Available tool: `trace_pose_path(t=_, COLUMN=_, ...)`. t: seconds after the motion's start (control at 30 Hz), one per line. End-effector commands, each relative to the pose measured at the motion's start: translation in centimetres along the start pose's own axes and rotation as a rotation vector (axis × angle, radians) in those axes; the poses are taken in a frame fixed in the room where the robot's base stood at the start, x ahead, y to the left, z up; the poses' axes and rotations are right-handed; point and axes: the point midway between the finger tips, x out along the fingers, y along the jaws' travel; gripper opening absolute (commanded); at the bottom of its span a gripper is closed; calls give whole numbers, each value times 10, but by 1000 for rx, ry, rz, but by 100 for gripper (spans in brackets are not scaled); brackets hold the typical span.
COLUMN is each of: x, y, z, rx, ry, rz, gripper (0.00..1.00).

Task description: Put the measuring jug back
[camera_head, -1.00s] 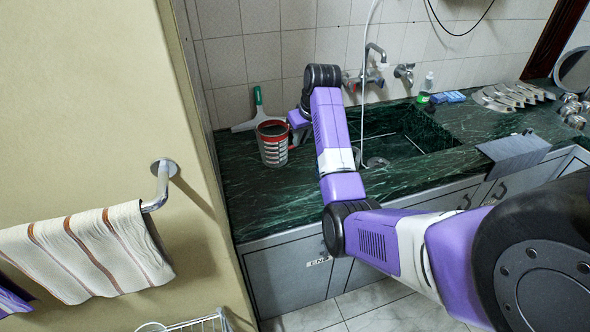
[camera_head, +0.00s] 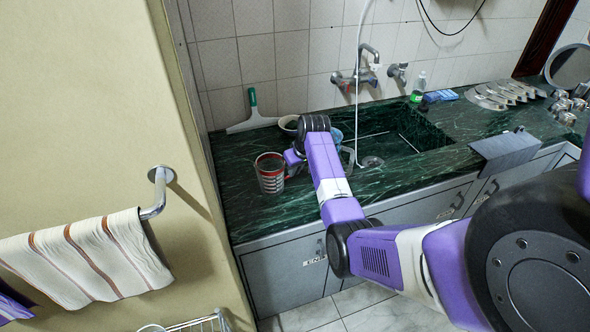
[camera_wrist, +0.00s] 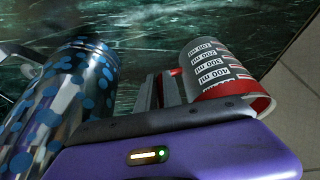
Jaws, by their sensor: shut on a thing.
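The measuring jug (camera_head: 270,175), clear with a red rim and printed scale bands, is upright over the left part of the green counter. My gripper (camera_head: 291,160) is at its right side, mostly hidden by my own wrist. The wrist view shows the jug (camera_wrist: 222,70) tilted in the picture at the right. There my gripper's fingers (camera_wrist: 162,90) are shut at its red handle side; the grip itself is partly hidden. Whether the jug's base touches the counter is hard to tell.
A blue-dotted cylindrical vessel (camera_wrist: 60,105) is close on the gripper's other side. A bowl (camera_head: 288,123) and a squeegee (camera_head: 252,112) are behind the jug. The sink (camera_head: 395,140) is to the right. The counter (camera_head: 245,215) is bare in front of the jug.

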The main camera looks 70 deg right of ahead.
Motion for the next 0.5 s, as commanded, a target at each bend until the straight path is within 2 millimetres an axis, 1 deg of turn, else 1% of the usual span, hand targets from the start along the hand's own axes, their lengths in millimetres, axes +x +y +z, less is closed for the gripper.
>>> trace_pose_path(t=0.23, x=3, y=0, z=1, rx=0, ry=0, rz=0, gripper=0)
trace_pose_path(t=0.27, x=2, y=0, z=1, rx=0, ry=0, rz=0, gripper=16)
trace_pose_path(t=0.33, x=2, y=0, z=1, rx=0, ry=0, rz=0, gripper=30)
trace_pose_path(t=0.37, x=2, y=0, z=1, rx=0, ry=0, rz=0, gripper=32)
trace_pose_path(t=0.5, x=2, y=0, z=1, rx=0, ry=0, rz=0, gripper=32)
